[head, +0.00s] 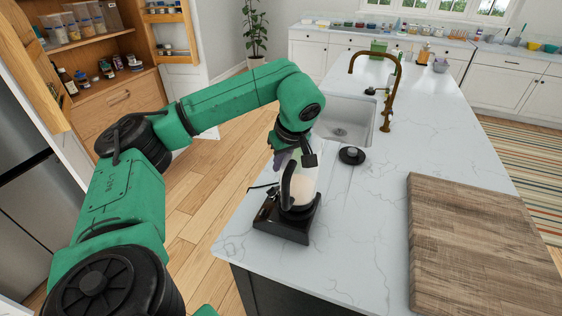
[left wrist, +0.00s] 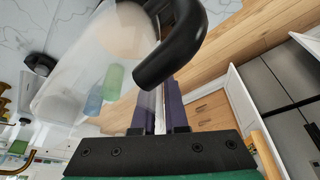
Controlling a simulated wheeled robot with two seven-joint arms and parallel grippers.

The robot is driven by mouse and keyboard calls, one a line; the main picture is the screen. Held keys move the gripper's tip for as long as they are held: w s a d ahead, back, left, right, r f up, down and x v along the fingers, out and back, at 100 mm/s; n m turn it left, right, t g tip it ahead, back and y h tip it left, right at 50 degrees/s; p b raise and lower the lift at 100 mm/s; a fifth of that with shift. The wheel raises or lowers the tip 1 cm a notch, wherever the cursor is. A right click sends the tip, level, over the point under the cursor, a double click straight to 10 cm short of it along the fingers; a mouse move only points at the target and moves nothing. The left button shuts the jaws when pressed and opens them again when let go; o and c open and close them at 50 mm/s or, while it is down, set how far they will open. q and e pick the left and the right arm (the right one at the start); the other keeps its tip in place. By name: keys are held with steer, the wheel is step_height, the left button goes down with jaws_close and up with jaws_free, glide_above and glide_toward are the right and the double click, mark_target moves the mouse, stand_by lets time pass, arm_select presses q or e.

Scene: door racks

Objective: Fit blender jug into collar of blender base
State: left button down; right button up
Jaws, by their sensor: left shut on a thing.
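The blender jug (head: 304,184) is clear, with pale contents low inside and a black curved handle (head: 287,186). It stands about upright over the black blender base (head: 283,224) near the counter's left edge. The jug hides the collar, so I cannot tell whether it is seated or just above. My left gripper (head: 281,157) is at the jug's upper part, shut on it. In the left wrist view the jug (left wrist: 95,75) and its handle (left wrist: 178,42) fill the upper left, beside the dark fingers (left wrist: 160,108). My right gripper is not in view.
A black round lid-like piece (head: 351,155) lies on the white counter (head: 365,215) right of the jug. Behind it are a sink (head: 347,120) and a bronze faucet (head: 392,90). A wooden board (head: 480,245) covers the front right. The counter between is clear.

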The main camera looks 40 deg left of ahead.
mark_target(281, 174)
arm_select(q)
steer(key=shift+f+b, duration=0.9)
steer(key=shift+f, duration=0.5)
steer(key=shift+s+f, duration=0.1)
steer(key=shift+s, duration=0.05)
steer(key=c, duration=0.9)
jaws_free()
steer(key=shift+f, duration=0.1)
steer(key=shift+o, duration=0.2)
steer(key=b+v, duration=0.1)
steer(key=v, duration=0.4)
steer(key=p+v, duration=0.2)
steer(key=v, duration=0.2)
steer(key=p+v, duration=0.2)
steer(key=v, duration=0.2)
steer(key=shift+r, duration=0.45)
steer(key=shift+d+r+p, duration=0.25)
steer(key=shift+r+p, duration=0.15)
steer(key=shift+r, duration=0.05)
steer(key=shift+f, duration=0.15)
